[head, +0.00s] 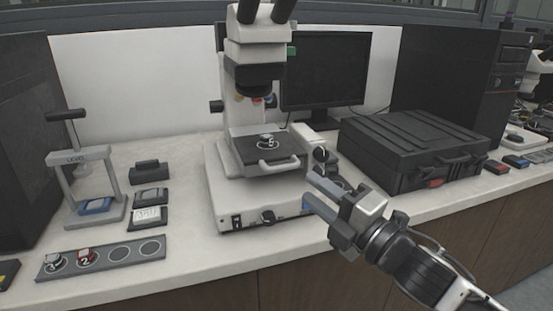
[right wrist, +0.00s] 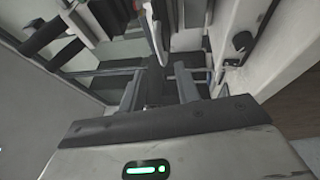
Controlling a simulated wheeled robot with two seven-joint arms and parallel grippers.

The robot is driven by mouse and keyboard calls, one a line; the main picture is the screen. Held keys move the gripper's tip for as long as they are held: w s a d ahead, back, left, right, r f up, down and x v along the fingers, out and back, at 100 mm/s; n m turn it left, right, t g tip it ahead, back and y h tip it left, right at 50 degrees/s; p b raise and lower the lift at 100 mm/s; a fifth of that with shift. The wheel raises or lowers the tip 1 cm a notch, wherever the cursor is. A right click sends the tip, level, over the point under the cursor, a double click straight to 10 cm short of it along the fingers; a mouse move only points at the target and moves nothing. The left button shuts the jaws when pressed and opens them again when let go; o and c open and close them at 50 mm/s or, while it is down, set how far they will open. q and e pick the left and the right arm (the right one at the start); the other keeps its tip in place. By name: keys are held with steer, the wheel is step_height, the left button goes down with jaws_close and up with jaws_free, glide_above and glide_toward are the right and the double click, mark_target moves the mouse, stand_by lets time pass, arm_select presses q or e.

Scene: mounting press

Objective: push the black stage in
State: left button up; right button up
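The black stage (head: 248,151) sits on the white microscope (head: 225,205) under its objective, with a pale loop handle (head: 279,166) at its front edge. A small round numbered sample (head: 267,141) lies on the stage. My right gripper (head: 309,190) is at the right front of the microscope base, below and to the right of the handle. Its two fingers are apart with nothing held between them. The fingers also show spread in the right wrist view (right wrist: 158,88). I cannot tell whether a finger touches the base. My left gripper is not in view.
A large black case (head: 415,145) stands to the right and a monitor (head: 326,70) behind. A small hand press (head: 80,180) stands at left, near a grey tray (head: 120,254) with numbered samples. The bench front between tray and microscope is clear.

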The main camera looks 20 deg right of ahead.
mark_target(286, 169)
steer(key=p+x, duration=0.1)
steer(key=x, duration=0.9)
steer(key=shift+w+a+p, duration=0.1)
steer(key=shift+w+p, duration=0.25)
steer(key=shift+w, duration=0.05)
steer(key=c, duration=0.7)
